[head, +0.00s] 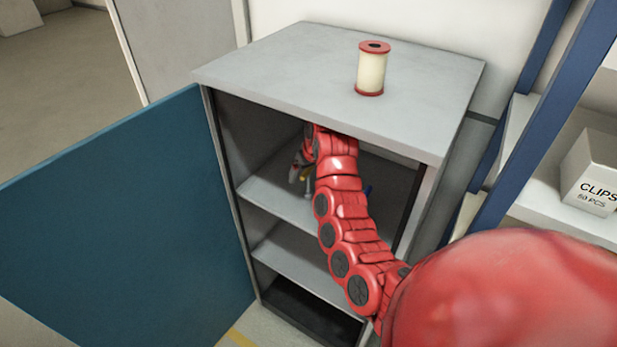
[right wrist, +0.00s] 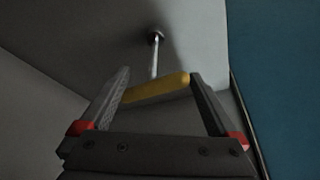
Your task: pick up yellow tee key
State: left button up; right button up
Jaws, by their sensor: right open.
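The yellow tee key has a yellow bar handle (right wrist: 157,88) and a thin metal shaft that runs away to a darker tip on a grey surface. In the right wrist view, my right gripper (right wrist: 160,77) is open, and the handle lies across the gap between its two fingers. I cannot tell whether the fingers touch it. In the head view, my right arm reaches into the open cabinet, with the gripper (head: 298,168) above the upper shelf. Only a small yellow bit of the key (head: 304,175) shows there. My left gripper is not in view.
The grey cabinet (head: 285,58) has its blue door (head: 120,225) swung open to the left. A red-and-cream spool (head: 371,70) stands on top. A small blue thing (head: 367,189) shows right of my arm. A clips box (head: 592,175) sits on the right shelving.

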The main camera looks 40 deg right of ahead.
aim_at(304, 192)
jog(key=p+x, duration=0.1)
jog(key=x, duration=0.2)
jog(key=shift+w+f, duration=0.15)
jog(key=shift+f, duration=0.1)
jog(key=shift+w+f+p, duration=0.2)
jog(key=shift+f+p, duration=0.15)
jog(key=shift+f, duration=0.2)
grip_shut()
